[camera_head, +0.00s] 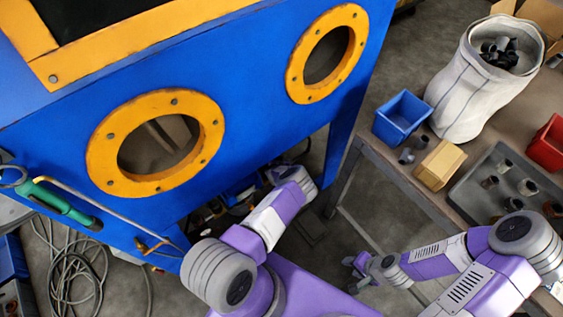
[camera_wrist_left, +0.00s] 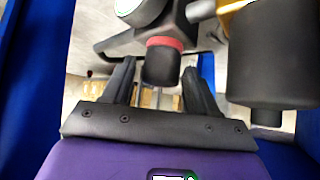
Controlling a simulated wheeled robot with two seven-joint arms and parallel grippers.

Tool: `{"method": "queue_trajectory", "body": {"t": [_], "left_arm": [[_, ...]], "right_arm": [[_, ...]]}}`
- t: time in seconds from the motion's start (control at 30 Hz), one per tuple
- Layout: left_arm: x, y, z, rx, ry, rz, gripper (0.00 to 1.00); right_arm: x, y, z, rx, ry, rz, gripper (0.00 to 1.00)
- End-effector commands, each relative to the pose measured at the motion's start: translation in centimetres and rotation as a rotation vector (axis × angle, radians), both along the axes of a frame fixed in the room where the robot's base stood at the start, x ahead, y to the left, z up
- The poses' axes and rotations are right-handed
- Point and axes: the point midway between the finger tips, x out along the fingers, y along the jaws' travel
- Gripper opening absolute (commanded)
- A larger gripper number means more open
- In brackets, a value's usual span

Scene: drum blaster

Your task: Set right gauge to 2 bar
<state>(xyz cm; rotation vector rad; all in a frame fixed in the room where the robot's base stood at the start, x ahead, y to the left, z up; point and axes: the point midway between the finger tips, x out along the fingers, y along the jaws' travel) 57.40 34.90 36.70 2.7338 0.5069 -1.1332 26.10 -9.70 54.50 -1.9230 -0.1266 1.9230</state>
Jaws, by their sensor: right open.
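In the left wrist view a black knob (camera_wrist_left: 161,66) with a red ring hangs below a dark fitting. Part of a round white gauge face (camera_wrist_left: 131,6) shows at the top edge; its reading cannot be made out. My left gripper (camera_wrist_left: 160,75) is open, with its fingers on either side of the knob and visible gaps to it. In the head view my left arm reaches under the blue blasting cabinet (camera_head: 245,125), where its fingers and the gauges are hidden. My right gripper (camera_head: 357,272) is open and empty, low beside the workbench.
A thick black cylinder (camera_wrist_left: 270,55) stands close to the right of my left gripper. The workbench (camera_head: 388,165) at right holds a blue bin (camera_head: 402,118), a wooden block (camera_head: 439,164), a white sack (camera_head: 470,95) and a grey tray (camera_head: 470,190). Cables (camera_head: 75,275) lie at lower left.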

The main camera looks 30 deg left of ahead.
Motion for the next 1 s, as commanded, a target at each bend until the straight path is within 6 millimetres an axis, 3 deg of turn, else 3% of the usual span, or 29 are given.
{"method": "queue_trajectory", "body": {"t": [0.03, 0.3, 1.0], "left_arm": [[0.00, -0.01, 0.01, 0.000, 0.000, 0.000, 0.49], [0.00, -0.01, 0.01, 0.000, 0.000, 0.000, 0.10], [0.04, 0.31, 0.13, 0.013, -0.001, 0.314, 0.10]], "right_arm": [[0.01, 0.00, 0.00, 0.000, 0.000, 0.000, 0.43], [0.01, 0.00, 0.00, 0.000, 0.000, 0.000, 0.43], [0.00, 0.00, -0.01, 0.000, 0.000, 0.000, 0.43]]}}
